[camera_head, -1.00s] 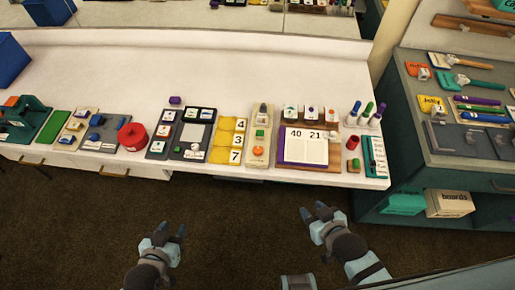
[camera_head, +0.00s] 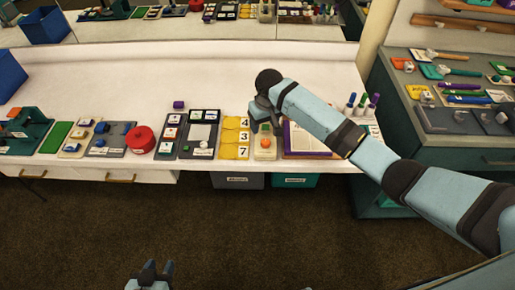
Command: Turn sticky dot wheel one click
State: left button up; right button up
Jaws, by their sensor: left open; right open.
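A narrow beige board (camera_head: 264,154) stands at the table's front edge, with a small green piece (camera_head: 265,128) and a round orange piece (camera_head: 265,143) on it. The orange piece may be the sticky dot wheel; I cannot tell for sure. My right gripper (camera_head: 263,116) is open, fingers pointing down, over the back part of this board just behind the green piece. It hides the board's back end, and I cannot tell whether it touches anything. My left gripper (camera_head: 150,271) is open and empty, low in front of the table, far from the board.
Yellow number cards (camera_head: 234,138) lie close left of the board. Marker pens (camera_head: 362,103) stand further right. A round red object (camera_head: 142,139) sits at left. The table's back is mostly clear.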

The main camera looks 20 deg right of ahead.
aim_at(265, 141)
jog(key=shift+g+h, duration=0.4)
jog(key=f, duration=0.3)
jog(key=w+f, duration=0.1)
jog(key=f, duration=0.3)
jog(key=d+f, duration=0.1)
jog(key=f, duration=0.2)
jog(key=shift+w+f, duration=0.25)
jog(key=shift+f, duration=0.05)
jog(key=c, duration=0.9)
